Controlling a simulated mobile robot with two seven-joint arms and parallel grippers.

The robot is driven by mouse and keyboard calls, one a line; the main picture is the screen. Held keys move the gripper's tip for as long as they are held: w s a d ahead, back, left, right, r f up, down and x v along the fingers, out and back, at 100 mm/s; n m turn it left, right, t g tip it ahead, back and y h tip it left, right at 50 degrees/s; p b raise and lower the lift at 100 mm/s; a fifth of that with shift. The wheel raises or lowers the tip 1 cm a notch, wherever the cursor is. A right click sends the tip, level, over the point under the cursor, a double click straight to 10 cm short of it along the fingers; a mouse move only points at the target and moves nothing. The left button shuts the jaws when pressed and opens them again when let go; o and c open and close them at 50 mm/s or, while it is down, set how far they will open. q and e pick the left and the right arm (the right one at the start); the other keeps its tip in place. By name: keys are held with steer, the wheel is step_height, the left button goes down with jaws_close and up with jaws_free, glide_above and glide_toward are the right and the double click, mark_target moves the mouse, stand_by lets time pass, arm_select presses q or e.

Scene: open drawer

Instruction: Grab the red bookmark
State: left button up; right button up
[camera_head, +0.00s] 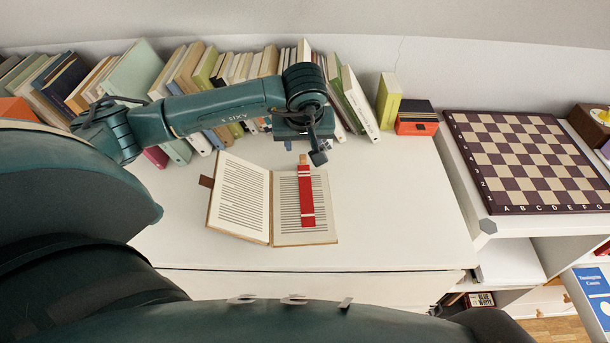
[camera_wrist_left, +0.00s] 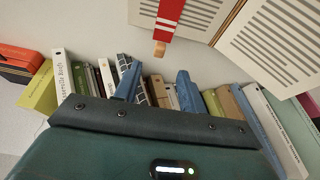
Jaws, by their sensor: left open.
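The red bookmark (camera_head: 307,203) has pale stripes and a tan end. It lies lengthwise on the right-hand page of the open book (camera_head: 258,205), its tan end reaching past the page's far edge. My left gripper (camera_head: 304,151) is open and empty, just beyond that end. In the left wrist view, the bookmark (camera_wrist_left: 170,14) comes in from the top, its tan end pointing toward the gap between my left gripper's blue fingers (camera_wrist_left: 157,82). The fingers are apart from the bookmark. My right gripper is not in view.
A row of books (camera_head: 225,75) stands along the wall behind the gripper. An orange and black box (camera_head: 416,119) stands at the row's right end. A chessboard (camera_head: 530,160) lies on the shelf at right. The white top (camera_head: 400,215) right of the open book is clear.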

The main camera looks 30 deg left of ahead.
mark_target(303, 157)
arm_select(q)
steer(key=shift+x, duration=2.8)
steer(key=shift+w+d, duration=0.1)
steer(key=shift+c, duration=0.3)
jaws_close()
